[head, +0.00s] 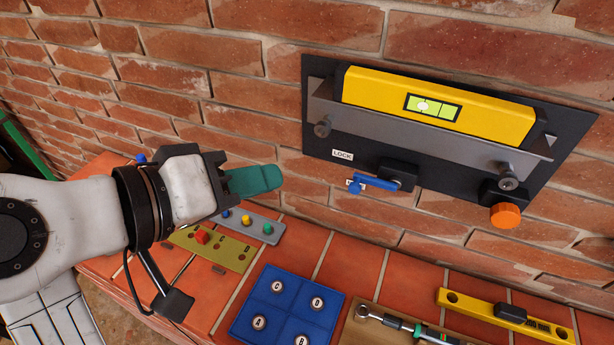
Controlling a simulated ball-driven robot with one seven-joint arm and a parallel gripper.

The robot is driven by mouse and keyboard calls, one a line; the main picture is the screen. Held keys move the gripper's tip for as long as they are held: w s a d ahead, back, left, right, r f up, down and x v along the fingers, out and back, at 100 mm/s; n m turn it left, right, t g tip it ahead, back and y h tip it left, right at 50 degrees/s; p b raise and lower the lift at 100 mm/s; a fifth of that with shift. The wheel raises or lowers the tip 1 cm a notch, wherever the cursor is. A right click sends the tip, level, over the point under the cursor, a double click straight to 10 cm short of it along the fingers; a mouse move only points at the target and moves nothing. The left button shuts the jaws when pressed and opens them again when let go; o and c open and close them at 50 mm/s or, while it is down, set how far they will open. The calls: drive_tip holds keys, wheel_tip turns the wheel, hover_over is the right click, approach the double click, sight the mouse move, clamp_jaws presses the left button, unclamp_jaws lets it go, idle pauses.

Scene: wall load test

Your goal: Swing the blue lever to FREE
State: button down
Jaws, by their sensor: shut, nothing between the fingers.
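The blue lever (374,182) sits on a black pivot block (399,176) at the lower left of a dark wall panel (566,150). No FREE label can be made out. My gripper (281,177) has teal fingers, shut and empty. It is left of the lever, with a clear gap between its tips and the lever's end.
A yellow spirit level (375,88) rests in a grey holder on the panel, with an orange knob (505,215) below right.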

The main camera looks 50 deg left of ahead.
drive_tip(key=p, duration=0.2)
approach(354, 181)
wheel_tip(354, 181, up, 2)
drive_tip(key=w+a, duration=0.2)
drive_tip(key=w+d+f, duration=0.1)
drive_tip(key=w+f+p, duration=0.1)
drive_tip(key=f, duration=0.1)
drive_tip(key=shift+w+d, duration=0.15)
drive_tip(key=shift+d, duration=0.25)
drive_tip(key=shift+f, duration=0.25)
